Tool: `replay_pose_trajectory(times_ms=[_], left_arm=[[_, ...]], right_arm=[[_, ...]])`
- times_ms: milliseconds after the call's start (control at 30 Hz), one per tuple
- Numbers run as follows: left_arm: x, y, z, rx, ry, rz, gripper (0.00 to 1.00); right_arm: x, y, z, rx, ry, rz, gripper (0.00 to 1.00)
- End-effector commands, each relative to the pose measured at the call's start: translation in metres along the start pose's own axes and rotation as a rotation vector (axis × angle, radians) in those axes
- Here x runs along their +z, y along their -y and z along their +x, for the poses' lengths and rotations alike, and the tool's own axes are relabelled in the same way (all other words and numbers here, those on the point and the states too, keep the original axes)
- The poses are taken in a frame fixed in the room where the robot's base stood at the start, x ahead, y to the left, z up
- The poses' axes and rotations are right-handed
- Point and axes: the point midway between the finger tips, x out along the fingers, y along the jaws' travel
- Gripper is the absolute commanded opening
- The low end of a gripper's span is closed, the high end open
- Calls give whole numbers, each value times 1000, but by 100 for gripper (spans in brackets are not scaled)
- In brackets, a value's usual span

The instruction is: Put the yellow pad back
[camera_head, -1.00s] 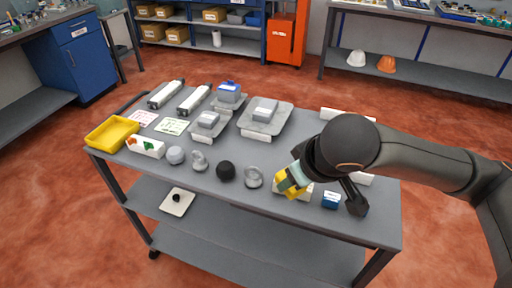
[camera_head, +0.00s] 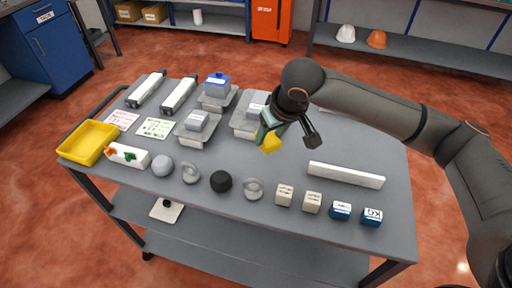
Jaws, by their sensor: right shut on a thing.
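My right gripper (camera_head: 270,134) comes in from the right and is over the middle of the cart top. It is shut on the yellow pad (camera_head: 271,143), a small yellow piece at its fingertips beside a teal part. The pad appears to be held above the cart top, in front of a grey weighing-type device (camera_head: 243,127); the gripper hides part of that device. My left gripper is not in view.
Round knobs, including a black one (camera_head: 221,182), and several small blocks line the front edge. A white bar (camera_head: 346,174) lies at right.

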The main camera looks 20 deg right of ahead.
Motion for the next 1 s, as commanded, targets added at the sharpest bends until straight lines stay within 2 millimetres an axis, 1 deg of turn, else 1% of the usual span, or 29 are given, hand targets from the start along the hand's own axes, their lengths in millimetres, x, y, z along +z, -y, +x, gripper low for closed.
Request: replay_pose_trajectory(times_ms=[33,100,233,467,600,667,767,900,933,1000], left_arm=[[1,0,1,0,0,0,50],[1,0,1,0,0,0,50],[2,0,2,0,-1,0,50],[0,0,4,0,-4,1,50],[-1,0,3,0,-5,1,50],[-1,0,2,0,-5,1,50],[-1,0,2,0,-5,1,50],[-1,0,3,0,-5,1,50],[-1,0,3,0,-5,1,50],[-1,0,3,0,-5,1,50]], right_arm=[[-3,3,14,-1,4,1,10],[-8,5,31,0,3,1,10],[-15,9,53,0,1,-1,10],[-20,12,72,0,0,0,10],[-12,12,91,1,2,-1,10],[-10,12,96,1,0,-1,10],[-9,12,100,1,-1,-2,10],[-8,12,100,0,0,-1,10],[-8,12,100,0,0,-1,56],[-8,12,100,0,0,-1,64]])
